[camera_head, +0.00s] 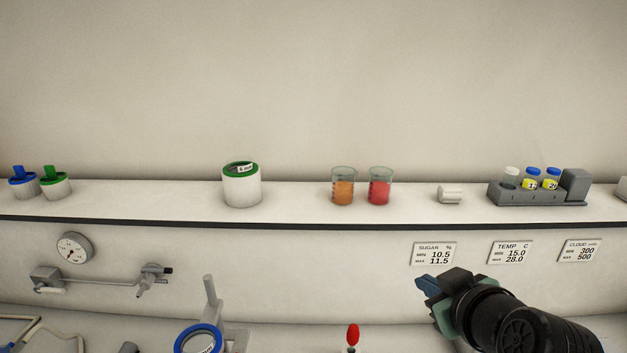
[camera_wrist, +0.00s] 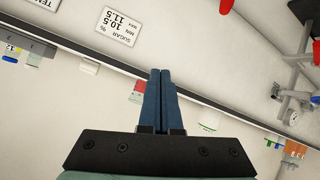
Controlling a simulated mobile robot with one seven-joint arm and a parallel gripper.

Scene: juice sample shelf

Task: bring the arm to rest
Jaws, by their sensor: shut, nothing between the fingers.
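My gripper (camera_head: 428,287) is at the lower right in the head view, in front of the wall below the shelf and left of centre of the sign row, under the sugar sign (camera_head: 434,254). Its blue fingers also show in the wrist view (camera_wrist: 160,75). They are pressed together with nothing between them. My gripper is apart from the shelf and the objects on it.
A shelf (camera_head: 300,220) crosses the scene. It holds an orange beaker (camera_head: 343,190), a red beaker (camera_head: 380,190), a white jar (camera_head: 241,188), a lying white cylinder (camera_head: 450,194) and a vial rack (camera_head: 540,200). A gauge (camera_head: 73,248) and a blue-ringed device (camera_head: 198,338) are lower left.

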